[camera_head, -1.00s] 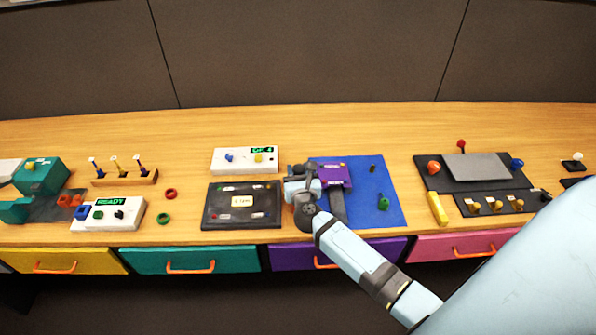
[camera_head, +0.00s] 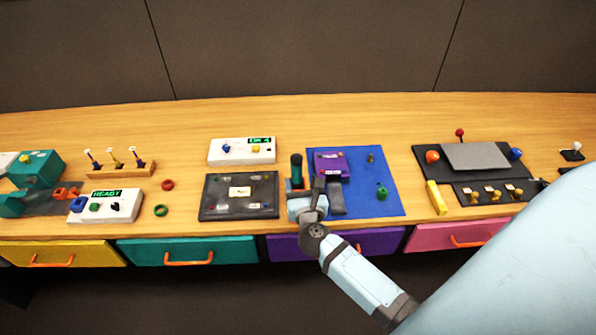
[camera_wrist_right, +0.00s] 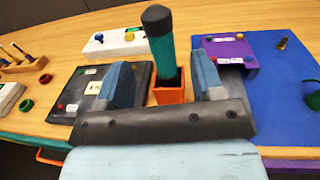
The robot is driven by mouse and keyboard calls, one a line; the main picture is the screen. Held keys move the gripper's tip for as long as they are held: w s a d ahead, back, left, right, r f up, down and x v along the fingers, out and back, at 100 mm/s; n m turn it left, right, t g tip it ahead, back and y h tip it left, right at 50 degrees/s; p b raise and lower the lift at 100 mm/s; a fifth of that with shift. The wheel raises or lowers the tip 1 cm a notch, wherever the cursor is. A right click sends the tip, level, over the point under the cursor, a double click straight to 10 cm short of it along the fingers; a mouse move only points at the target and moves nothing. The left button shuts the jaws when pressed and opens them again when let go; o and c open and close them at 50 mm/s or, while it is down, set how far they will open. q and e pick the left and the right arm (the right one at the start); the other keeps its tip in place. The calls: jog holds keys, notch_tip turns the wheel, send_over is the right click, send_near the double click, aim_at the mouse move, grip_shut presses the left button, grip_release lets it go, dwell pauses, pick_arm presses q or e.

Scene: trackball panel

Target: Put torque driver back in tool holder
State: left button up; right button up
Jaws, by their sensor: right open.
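The torque driver (camera_head: 297,168), a teal shaft with a black top, stands roughly upright between the black panel and the blue mat. In the right wrist view the driver (camera_wrist_right: 162,50) rises from the orange tool holder (camera_wrist_right: 182,97), between and beyond my fingers. My right gripper (camera_head: 303,194) is just in front of it in the head view. In the right wrist view the gripper (camera_wrist_right: 163,75) is open, with a blue-grey finger on each side and clear of the driver. The driver's lower end is hidden in the holder. My left gripper is not in view.
The black panel (camera_head: 208,208) lies left of the holder. The purple block (camera_head: 330,163) stands on the blue mat (camera_head: 385,207) to the right, with a green part (camera_head: 382,193). A white box with a display (camera_head: 241,151) is behind. Bare wood lies farther back.

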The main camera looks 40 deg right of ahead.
jog(key=s+a+f+n+y, duration=0.2)
jog(key=s+a+n+y, duration=0.35)
jog(key=n, duration=0.75)
jog(key=s+a+f+n+y, duration=0.1)
jog(key=s+a+n+y, duration=0.45)
jog(key=n, duration=0.85)
jog(key=s+a+f+n+g, duration=0.2)
jog(key=s+f+n+g, duration=0.3)
jog(key=n, duration=1.2)
jog(key=s+f, duration=0.3)
jog(key=shift+s+a+f, duration=0.15)
jog(key=shift+s+a, duration=0.1)
jog(key=shift+a, duration=0.15)
